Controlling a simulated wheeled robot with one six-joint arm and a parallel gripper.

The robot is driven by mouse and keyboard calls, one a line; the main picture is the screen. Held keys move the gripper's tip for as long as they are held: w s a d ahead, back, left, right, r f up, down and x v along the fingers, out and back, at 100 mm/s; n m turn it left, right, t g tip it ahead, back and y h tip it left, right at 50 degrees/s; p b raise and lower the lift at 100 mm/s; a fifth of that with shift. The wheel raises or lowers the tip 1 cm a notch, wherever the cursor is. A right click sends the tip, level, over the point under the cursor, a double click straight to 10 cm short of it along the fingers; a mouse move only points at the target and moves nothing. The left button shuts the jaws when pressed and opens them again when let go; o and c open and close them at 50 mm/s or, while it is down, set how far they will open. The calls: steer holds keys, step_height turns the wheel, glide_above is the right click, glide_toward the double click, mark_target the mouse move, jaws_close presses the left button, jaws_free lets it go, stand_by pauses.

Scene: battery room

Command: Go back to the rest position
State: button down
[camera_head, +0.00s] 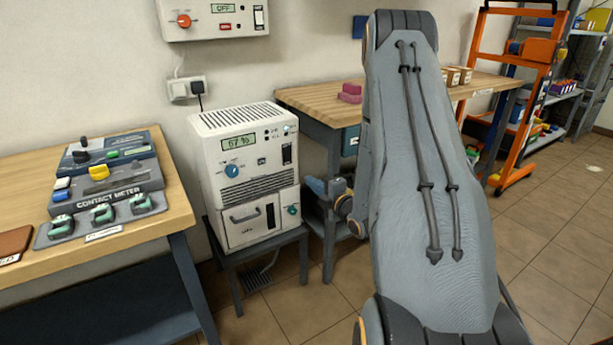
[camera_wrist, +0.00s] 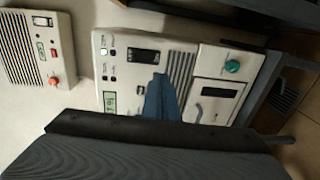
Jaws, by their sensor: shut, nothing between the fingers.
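My grey arm rises large in the head view and covers part of the room behind it. My gripper (camera_wrist: 158,78) shows in the wrist view as blue-grey fingers closed together with nothing held. It is in front of the white cabinet (camera_wrist: 150,50); I cannot tell the exact gap. In the head view my gripper (camera_head: 314,185) is partly hidden by my arm, just right of the white cabinet (camera_head: 240,175). The cabinet has a display, a blue knob, a teal knob and a lower front with a handle, which looks closed.
The white cabinet sits on a low dark stand (camera_head: 235,263). A wooden bench (camera_head: 150,232) with a contact meter (camera_head: 108,190) is at left. A wall unit (camera_head: 213,20) reads OFF. Another bench (camera_head: 310,97) stands behind my arm. An orange trolley (camera_head: 530,100) is at right, with open floor before it.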

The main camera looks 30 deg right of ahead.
steer(key=shift+s+f, duration=0.1)
steer(key=shift+s, duration=0.45)
steer(key=shift+d, duration=0.1)
steer(key=s+a+r+m+g+h+p, duration=0.1)
steer(key=s+a+r+m+g+p, duration=0.5)
steer(key=a+r+m+g, duration=0.4)
steer(key=s+a+r+m+g+p, duration=0.2)
steer(key=s+a, duration=0.6)
steer(key=s, duration=0.5)
steer(key=s+a+r+m+g+p, duration=0.3)
steer(key=s+a+r+m+g, duration=0.2)
steer(key=s, duration=0.8)
steer(key=a+r+m, duration=0.1)
steer(key=a, duration=0.2)
steer(key=shift+r+y, duration=0.35)
steer(key=shift+y, duration=0.05)
steer(key=shift+a, duration=0.1)
